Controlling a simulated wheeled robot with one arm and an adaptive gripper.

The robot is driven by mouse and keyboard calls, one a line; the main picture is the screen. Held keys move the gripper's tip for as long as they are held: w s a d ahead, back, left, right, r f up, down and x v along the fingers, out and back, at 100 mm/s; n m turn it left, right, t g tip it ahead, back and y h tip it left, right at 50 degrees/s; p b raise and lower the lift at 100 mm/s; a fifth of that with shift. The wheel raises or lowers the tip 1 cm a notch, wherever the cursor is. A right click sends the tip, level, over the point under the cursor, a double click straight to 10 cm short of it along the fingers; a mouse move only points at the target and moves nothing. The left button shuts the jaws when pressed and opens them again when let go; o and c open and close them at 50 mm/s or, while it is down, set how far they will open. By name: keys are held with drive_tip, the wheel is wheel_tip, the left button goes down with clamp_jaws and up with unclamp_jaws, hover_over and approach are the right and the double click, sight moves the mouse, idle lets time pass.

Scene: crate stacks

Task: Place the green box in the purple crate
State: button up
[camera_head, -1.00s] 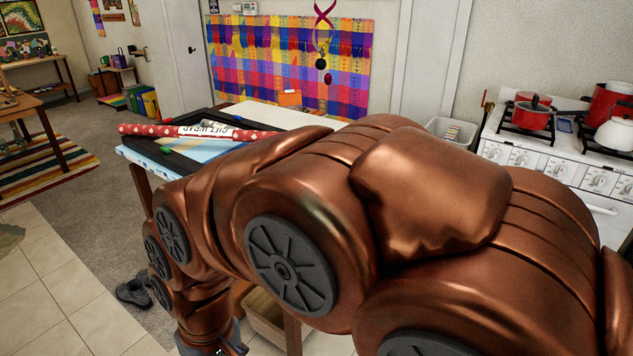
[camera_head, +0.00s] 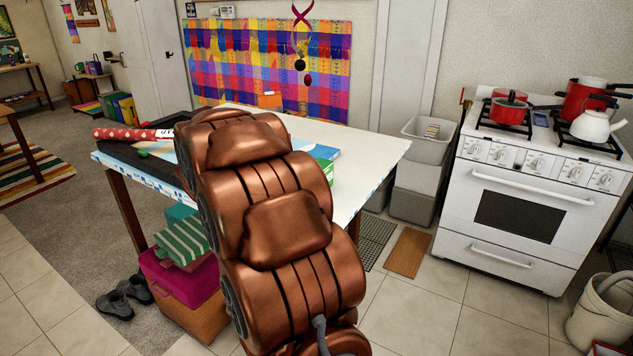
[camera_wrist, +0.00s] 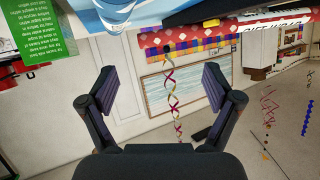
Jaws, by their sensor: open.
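A green box (camera_head: 325,170) shows on the white table, partly hidden behind my arm. In the wrist view a green box face with white print (camera_wrist: 32,40) is at the top left, apart from my fingers. My gripper (camera_wrist: 160,88) is open with nothing between its fingers; in the head view my arm hides it. A magenta-purple crate (camera_head: 178,281) is in the stack on the floor under the table's left side, partly hidden by my arm. A green-striped box (camera_head: 183,243) and a teal one (camera_head: 180,213) sit above it; an orange-brown crate (camera_head: 196,316) is below.
The white table (camera_head: 375,150) holds a red gift-wrap roll (camera_head: 125,133) and a black tray or frame at its left. Grey bins (camera_head: 418,180) stand right of it, then a stove (camera_head: 520,215). Grey shoes (camera_head: 125,297) lie left of the stack. Tiled floor in front is clear.

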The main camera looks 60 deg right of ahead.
drive_tip(key=s+d+f+m+g+h, duration=0.1)
drive_tip(key=s+d+g, duration=0.1)
drive_tip(key=s+d, duration=0.1)
drive_tip(key=s+d+f+m+g+h, duration=0.1)
drive_tip(key=s+d+g, duration=0.1)
drive_tip(key=s+d, duration=0.2)
drive_tip(key=s+d+f+m+g+h, duration=0.1)
drive_tip(key=s+d+m+g, duration=0.1)
drive_tip(key=s+d, duration=0.1)
drive_tip(key=shift+s+d, duration=0.3)
drive_tip(key=shift+d, duration=0.45)
drive_tip(key=shift+d+f, duration=0.25)
drive_tip(key=shift+d, duration=0.85)
drive_tip(key=shift+p+x, duration=0.5)
drive_tip(key=shift+x, duration=1.55)
drive_tip(key=shift+s, duration=0.15)
drive_tip(key=shift+c, duration=0.3)
drive_tip(key=c, duration=1.5)
